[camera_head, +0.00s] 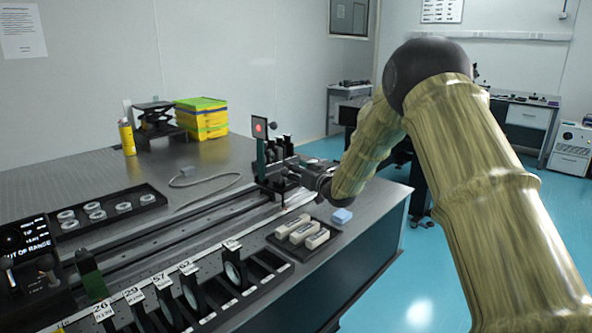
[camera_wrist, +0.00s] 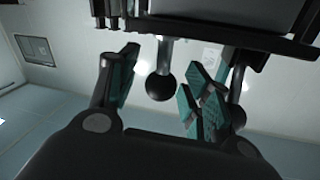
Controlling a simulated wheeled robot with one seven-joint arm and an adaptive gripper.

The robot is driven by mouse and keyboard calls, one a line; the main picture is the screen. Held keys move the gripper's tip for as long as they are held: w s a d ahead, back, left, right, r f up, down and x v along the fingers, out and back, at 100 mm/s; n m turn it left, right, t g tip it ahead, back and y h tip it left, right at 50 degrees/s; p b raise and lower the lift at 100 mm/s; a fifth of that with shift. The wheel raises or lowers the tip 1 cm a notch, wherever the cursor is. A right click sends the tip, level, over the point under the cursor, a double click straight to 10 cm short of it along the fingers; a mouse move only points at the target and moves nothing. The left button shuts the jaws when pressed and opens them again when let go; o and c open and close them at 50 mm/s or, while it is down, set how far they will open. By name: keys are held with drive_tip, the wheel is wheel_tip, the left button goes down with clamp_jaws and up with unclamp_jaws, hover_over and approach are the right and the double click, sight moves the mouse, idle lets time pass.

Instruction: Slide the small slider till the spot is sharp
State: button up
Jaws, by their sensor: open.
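A small dark screen (camera_head: 259,128) stands upright on the optical rail and bears a red spot. The spot looks like a small glowing blob; its sharpness is too fine to judge. My gripper (camera_head: 303,183) is low at the right end of the rail, beside the dark mounts there. In the wrist view my gripper (camera_wrist: 160,84) has its green-padded fingers spread apart. A black ball knob (camera_wrist: 160,88) on a grey stem shows between the fingers, with a gap on both sides. The slider's body is not clearly made out; my arm and the mounts crowd it in the head view.
A display (camera_head: 25,240) at the left reads "OUT OF RANGE". Several numbered lens holders (camera_head: 233,268) line the front of the table. Behind the rail, the table is partly clear.

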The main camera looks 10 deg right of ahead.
sight(289, 185)
drive_tip(key=shift+r, duration=0.2)
drive_tip(key=shift+c, duration=0.2)
clamp_jaws()
drive_tip(key=shift+s+a, duration=0.5)
drive_tip(key=shift+a, duration=0.25)
drive_tip(key=shift+s+a, duration=0.45)
drive_tip(key=shift+a, duration=0.3)
drive_tip(key=shift+w, duration=0.1)
drive_tip(key=shift+o, duration=0.2)
unclamp_jaws()
drive_tip(key=shift+d, duration=0.1)
drive_tip(key=v, duration=1.2)
